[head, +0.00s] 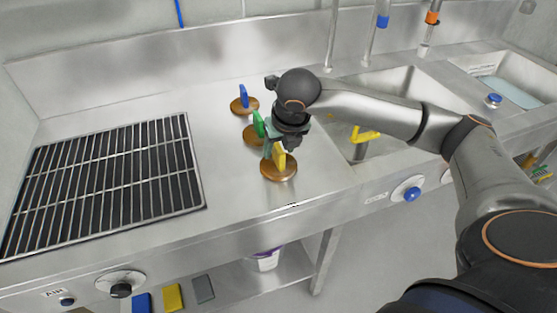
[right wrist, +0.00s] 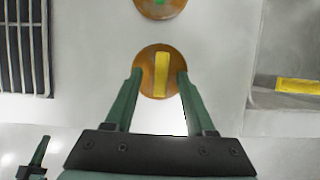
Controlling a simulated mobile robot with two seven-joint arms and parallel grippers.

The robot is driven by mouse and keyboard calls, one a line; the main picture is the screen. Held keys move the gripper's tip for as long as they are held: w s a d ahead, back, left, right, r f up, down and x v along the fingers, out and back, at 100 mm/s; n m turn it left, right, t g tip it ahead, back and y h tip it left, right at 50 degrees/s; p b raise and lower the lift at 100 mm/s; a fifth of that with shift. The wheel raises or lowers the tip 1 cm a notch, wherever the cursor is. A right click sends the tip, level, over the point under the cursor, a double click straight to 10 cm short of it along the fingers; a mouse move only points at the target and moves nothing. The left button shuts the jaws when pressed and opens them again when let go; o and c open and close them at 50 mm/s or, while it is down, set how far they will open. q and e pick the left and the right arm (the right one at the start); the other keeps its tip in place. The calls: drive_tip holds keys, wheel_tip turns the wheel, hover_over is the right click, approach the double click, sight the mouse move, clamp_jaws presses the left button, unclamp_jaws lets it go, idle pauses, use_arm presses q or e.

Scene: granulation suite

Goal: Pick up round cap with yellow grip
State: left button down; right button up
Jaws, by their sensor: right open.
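The round cap with the yellow grip (head: 279,172) is a brown disc with an upright yellow bar, lying on the steel counter near its front edge. In the right wrist view the yellow-grip cap (right wrist: 161,72) lies between the tips of my right gripper (right wrist: 157,78). The green fingers are open, one on each side of the yellow bar, with gaps between. In the head view my right gripper (head: 275,150) is above and beside the cap and hides part of it.
A green-grip cap (head: 255,131) and a blue-grip cap (head: 244,101) lie behind in a row. A black grate (head: 110,180) is at the left. Sink basins (head: 395,90) are at the right, and a yellow handle (head: 366,134) shows in the nearer one. Counter between grate and caps is clear.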

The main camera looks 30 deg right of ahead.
drive_tip(key=shift+x, duration=1.35)
clamp_jaws()
drive_tip(key=shift+r, duration=0.1)
